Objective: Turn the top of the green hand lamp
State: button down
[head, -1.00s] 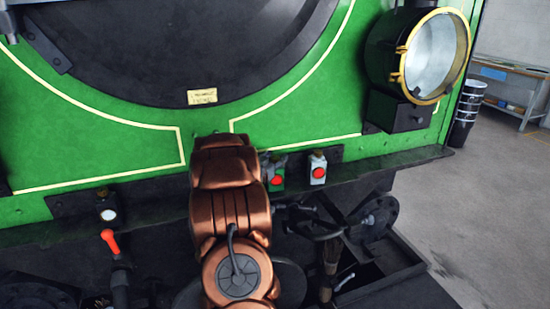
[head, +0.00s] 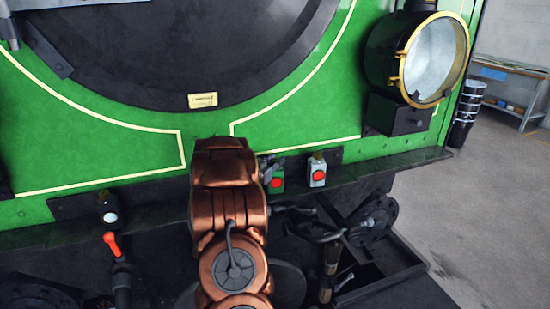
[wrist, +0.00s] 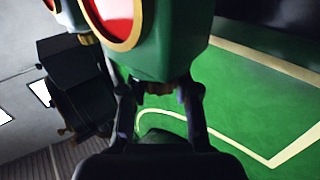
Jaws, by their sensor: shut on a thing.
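The green hand lamp (head: 277,182) with a red lens stands on the dark ledge at the front of the green engine, just right of my arm. In the wrist view the green lamp (wrist: 168,57) appears upside down at the top, its red lens partly cut off. My gripper (wrist: 158,91) has one finger on each side of the lamp's small brownish top (wrist: 165,87) and is shut on it. The fingers partly cover this top. In the head view my arm hides most of the gripper.
A grey hand lamp (head: 318,173) with a red lens stands close to the right of the green one. A black hand lamp (head: 108,212) with a white lens is on the left. A large brass-rimmed headlamp (head: 432,58) is at the upper right. Open floor (head: 485,220) lies at right.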

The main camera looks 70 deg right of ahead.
jog(key=c, duration=0.8)
grip_release()
jog(key=shift+a, duration=0.15)
jog(key=a, duration=0.4)
jog(key=w+a, duration=0.1)
jog(key=a, duration=0.6)
jog(key=shift+w+a, duration=0.35)
